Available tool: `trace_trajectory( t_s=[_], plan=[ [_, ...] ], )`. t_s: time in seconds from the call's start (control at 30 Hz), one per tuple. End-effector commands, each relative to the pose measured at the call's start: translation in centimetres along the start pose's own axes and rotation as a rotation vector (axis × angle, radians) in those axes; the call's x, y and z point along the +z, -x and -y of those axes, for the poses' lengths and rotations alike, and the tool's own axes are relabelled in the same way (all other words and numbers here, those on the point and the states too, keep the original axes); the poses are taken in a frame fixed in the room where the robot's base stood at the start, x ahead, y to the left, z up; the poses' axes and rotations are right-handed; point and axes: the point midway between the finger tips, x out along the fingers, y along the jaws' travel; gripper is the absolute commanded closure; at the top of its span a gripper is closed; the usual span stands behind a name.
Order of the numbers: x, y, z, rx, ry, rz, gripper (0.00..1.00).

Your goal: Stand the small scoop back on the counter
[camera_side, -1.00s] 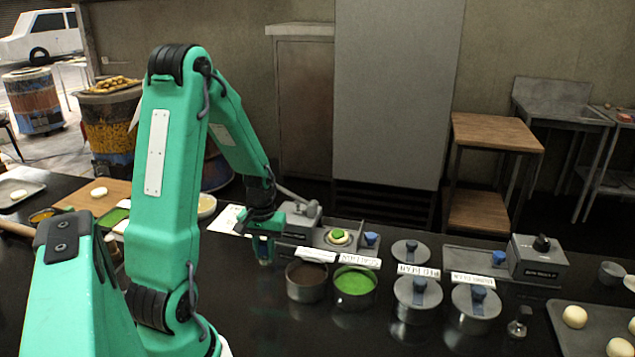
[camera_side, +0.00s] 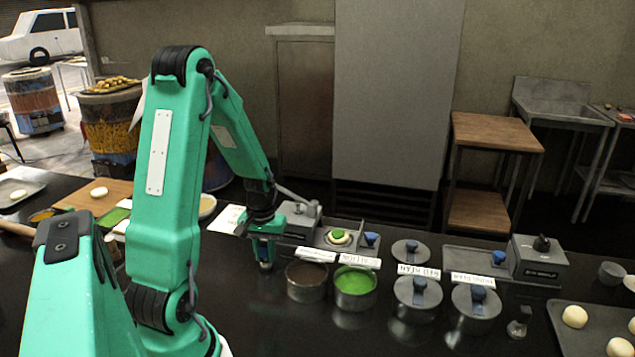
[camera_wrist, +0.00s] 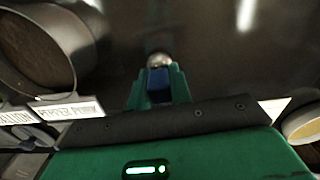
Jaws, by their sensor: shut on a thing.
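My gripper (camera_side: 265,247) points down at the left of the filling pots and is shut on the small scoop. In the wrist view, the scoop's blue handle (camera_wrist: 158,86) sits between the green fingers (camera_wrist: 158,88), and its rounded metal end (camera_wrist: 159,60) shows beyond the fingertips. In the side view only the scoop's small metal tip (camera_side: 266,266) shows below the fingers, close to the dark counter (camera_side: 235,310). I cannot tell whether it touches the counter. The fingers hide most of the handle.
An open pot with dark filling (camera_side: 306,283) stands just right of my gripper. A pot of green filling (camera_side: 355,288) is beside it. Lidded pots (camera_side: 417,293) and a dough tray (camera_side: 592,328) are farther right. The counter in front is clear.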

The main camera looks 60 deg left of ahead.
Motion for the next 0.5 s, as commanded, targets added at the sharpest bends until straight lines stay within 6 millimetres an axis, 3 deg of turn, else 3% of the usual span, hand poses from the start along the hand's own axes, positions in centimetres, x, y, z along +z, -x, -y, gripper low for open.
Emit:
trace_trajectory(
  t_s=[0.5],
  plan=[
    [-0.02, -0.43, 0.00, 0.000, 0.000, -0.001, 0.99]
  ],
)
